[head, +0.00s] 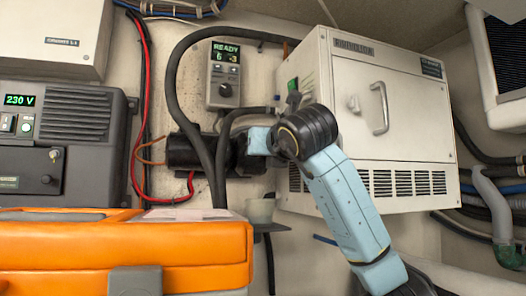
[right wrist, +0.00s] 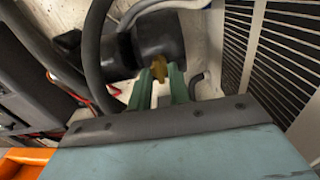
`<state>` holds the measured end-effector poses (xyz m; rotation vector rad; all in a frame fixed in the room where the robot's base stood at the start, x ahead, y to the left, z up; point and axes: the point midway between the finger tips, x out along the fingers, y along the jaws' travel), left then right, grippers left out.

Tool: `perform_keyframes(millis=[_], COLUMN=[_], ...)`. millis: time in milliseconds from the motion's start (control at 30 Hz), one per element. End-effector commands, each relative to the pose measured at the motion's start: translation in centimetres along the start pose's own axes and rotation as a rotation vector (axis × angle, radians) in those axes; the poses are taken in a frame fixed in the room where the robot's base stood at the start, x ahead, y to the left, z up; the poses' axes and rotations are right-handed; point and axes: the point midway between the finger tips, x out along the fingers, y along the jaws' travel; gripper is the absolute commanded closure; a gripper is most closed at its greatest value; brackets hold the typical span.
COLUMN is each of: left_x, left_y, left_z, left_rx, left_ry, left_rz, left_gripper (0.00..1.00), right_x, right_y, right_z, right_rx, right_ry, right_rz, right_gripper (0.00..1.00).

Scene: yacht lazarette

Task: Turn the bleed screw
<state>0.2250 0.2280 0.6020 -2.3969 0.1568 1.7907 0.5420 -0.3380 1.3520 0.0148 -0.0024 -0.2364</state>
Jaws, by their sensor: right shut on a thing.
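The brass-coloured bleed screw (right wrist: 159,68) shows in the right wrist view, on the near end of a black cylindrical body (right wrist: 150,38). My right gripper (right wrist: 161,82) has its two green fingers on either side of the screw and is shut on it. In the head view the black cylindrical body (head: 185,151) is mounted on the wall behind two dark hoses. There my light-blue right arm reaches to its right end, and the screw and fingertips are hidden by my wrist. My left gripper is not in view.
A white cabinet (head: 392,103) with a handle stands close to my right arm. A control panel (head: 225,74) reading READY hangs above the black body. A small pale cup (head: 260,211) sits below it. An orange case (head: 120,255) fills the lower left. Dark hoses (head: 171,90) run close by.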

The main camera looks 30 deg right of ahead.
Motion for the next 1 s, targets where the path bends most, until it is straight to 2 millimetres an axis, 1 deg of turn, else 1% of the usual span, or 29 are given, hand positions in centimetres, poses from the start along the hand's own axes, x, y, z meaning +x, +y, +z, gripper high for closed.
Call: perform_keyframes(millis=[267, 300, 433, 767, 867, 967, 1000], left_x=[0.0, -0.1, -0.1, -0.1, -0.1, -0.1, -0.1], left_y=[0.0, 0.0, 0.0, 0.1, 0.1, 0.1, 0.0], left_z=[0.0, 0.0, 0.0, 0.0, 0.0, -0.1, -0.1], left_rx=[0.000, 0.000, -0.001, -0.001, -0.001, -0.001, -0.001], left_ry=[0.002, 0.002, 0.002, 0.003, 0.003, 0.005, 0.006], left_rz=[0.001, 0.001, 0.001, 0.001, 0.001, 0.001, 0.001], left_gripper=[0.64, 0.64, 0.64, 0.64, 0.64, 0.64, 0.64], right_x=[0.1, 0.1, 0.0, -0.2, -1.0, -2.7, -3.5], right_y=[0.1, 0.1, 0.1, 0.0, 0.0, 0.0, 0.0], right_z=[-0.2, -0.2, -0.1, 0.0, 0.1, 0.1, 0.1], right_rx=[0.000, 0.000, 0.000, 0.000, 0.000, -0.001, -0.002], right_ry=[0.006, 0.006, 0.005, 0.001, -0.001, -0.003, -0.004], right_rz=[0.001, 0.001, 0.001, 0.001, 0.001, 0.001, 0.001], right_gripper=[1.00, 0.77, 0.60, 0.59, 0.59, 0.59, 0.59])
